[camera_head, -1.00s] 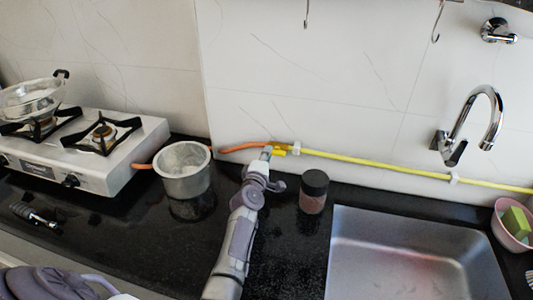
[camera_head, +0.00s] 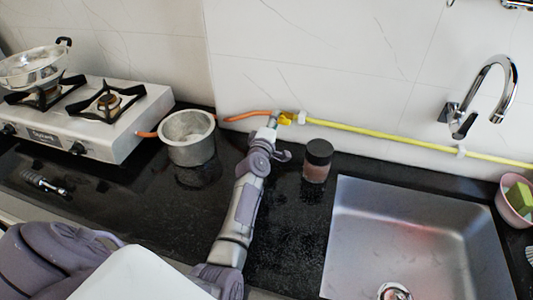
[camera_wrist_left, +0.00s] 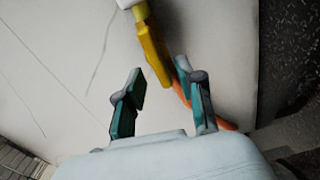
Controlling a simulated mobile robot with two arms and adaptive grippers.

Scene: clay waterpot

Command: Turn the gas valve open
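The gas valve's yellow handle (camera_head: 286,120) is at the wall, where the orange hose (camera_head: 240,116) meets the yellow pipe (camera_head: 370,132). My left gripper (camera_head: 274,121) is up against this spot, just left of the yellow handle. In the left wrist view my gripper (camera_wrist_left: 163,100) is open and empty, its two teal fingers spread apart. The yellow handle (camera_wrist_left: 154,52) lies ahead of the fingers, nearer the right one, and does not appear gripped. The orange hose passes partly hidden behind the right finger. My right gripper is not in view.
A metal pot (camera_head: 188,140) stands left of my left arm, and a dark-lidded jar (camera_head: 318,160) stands close on its right. The gas stove (camera_head: 90,125) is at the left. The sink (camera_head: 345,215) and a curved faucet (camera_head: 490,85) are at the right.

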